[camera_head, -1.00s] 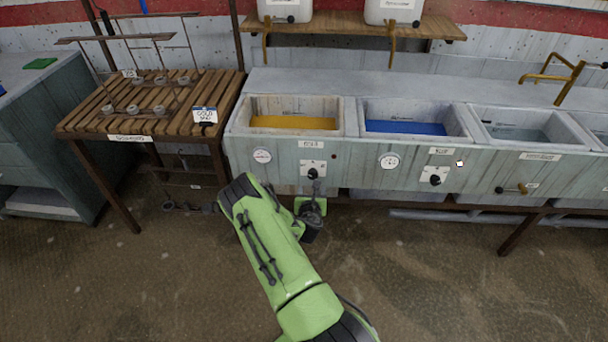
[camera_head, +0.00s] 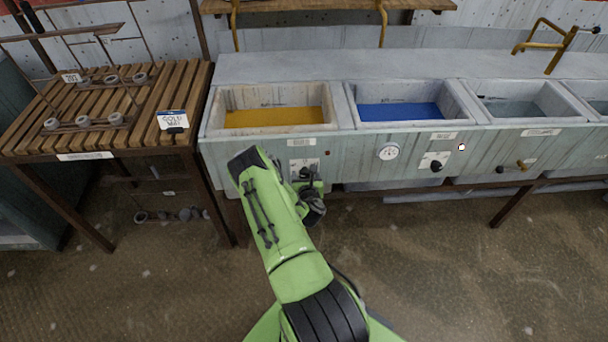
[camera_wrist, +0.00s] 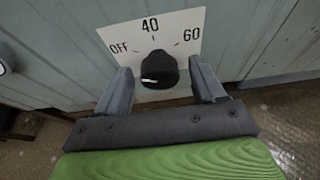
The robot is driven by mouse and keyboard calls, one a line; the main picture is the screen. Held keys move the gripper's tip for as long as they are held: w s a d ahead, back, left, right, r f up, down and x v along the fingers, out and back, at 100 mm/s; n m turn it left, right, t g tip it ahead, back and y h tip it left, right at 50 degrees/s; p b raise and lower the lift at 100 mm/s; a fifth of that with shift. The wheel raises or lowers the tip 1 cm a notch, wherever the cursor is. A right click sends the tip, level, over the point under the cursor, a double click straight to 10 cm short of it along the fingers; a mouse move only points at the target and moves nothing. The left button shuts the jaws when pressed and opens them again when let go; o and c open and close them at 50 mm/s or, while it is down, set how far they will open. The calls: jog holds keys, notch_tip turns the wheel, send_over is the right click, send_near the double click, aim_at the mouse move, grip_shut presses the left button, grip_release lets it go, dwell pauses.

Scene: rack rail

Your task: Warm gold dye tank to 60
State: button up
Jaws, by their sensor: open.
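The gold dye tank (camera_head: 275,117) holds yellow liquid at the left of the tank row. On its front is a white dial plate (camera_wrist: 177,27) marked OFF, 40 and 60, with a black knob (camera_wrist: 159,69). The knob's pale pointer mark lies toward its lower left in the wrist view. My gripper (camera_wrist: 166,80) is open, with one finger on each side of the knob; I cannot tell whether either finger touches it. In the head view my gripper (camera_head: 308,185) is in front of the gold tank's panel and partly hides the knob.
The blue dye tank (camera_head: 402,111) with its own gauge (camera_head: 388,152) and knob (camera_head: 436,166) is to the right. The floor in front is clear.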

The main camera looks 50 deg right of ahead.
jog(key=c, duration=1)
jog(key=shift+c, duration=0.2)
